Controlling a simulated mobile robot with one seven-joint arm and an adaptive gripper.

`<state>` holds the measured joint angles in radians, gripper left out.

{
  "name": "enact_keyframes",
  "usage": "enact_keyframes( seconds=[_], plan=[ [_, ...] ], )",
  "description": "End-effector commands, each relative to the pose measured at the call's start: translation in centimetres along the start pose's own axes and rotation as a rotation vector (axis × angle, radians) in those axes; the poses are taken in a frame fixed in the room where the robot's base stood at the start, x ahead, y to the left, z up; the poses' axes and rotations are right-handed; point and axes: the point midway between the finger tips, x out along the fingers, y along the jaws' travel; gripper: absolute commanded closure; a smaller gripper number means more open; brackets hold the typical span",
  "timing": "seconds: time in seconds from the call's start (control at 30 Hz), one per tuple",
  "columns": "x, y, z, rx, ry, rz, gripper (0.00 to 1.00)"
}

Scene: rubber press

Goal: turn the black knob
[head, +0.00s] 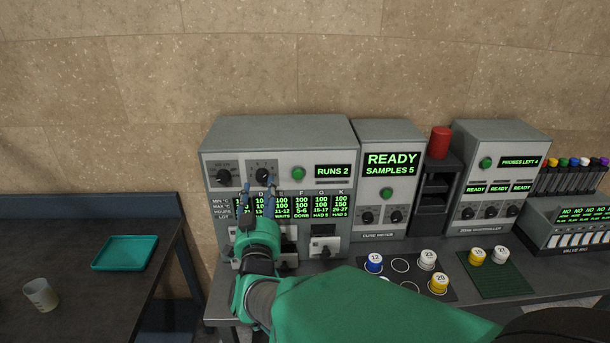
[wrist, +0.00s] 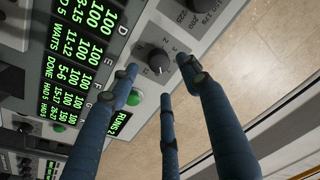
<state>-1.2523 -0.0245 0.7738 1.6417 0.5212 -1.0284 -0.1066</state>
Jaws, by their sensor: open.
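A black knob (head: 263,175) with a pale pointer line sits on the upper front of the large grey press panel, between another black knob (head: 223,176) and a green button (head: 298,173). In the wrist view the nearer black knob (wrist: 155,62) stands just beyond my fingertips, its dial marks around it. My gripper (head: 259,189) has dark blue fingers, spread open and empty, in front of this knob. In the wrist view my gripper (wrist: 160,78) shows two fingers on either side of the knob and one below it. I cannot tell whether any finger touches it.
The press display (head: 333,171) reads RUNS 2; a green-lettered table lies below the knobs. A cure meter (head: 388,219) stands to the right, with several lidded cups before it. A side table at left holds a green tray (head: 125,253) and a cup (head: 40,294).

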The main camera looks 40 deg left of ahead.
Motion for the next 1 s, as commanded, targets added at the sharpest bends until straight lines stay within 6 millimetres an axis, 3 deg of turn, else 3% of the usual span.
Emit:
enact_keyframes(
  seconds=[0.2,0.43,1.0],
  plan=[
    [-3.5,-0.1,-0.1,0.000,0.001,-0.002,0.53],
    [-6.1,-0.1,-0.1,0.000,0.002,-0.002,0.53],
    [-6.9,0.0,-0.1,0.000,0.003,0.000,0.53]
  ],
)
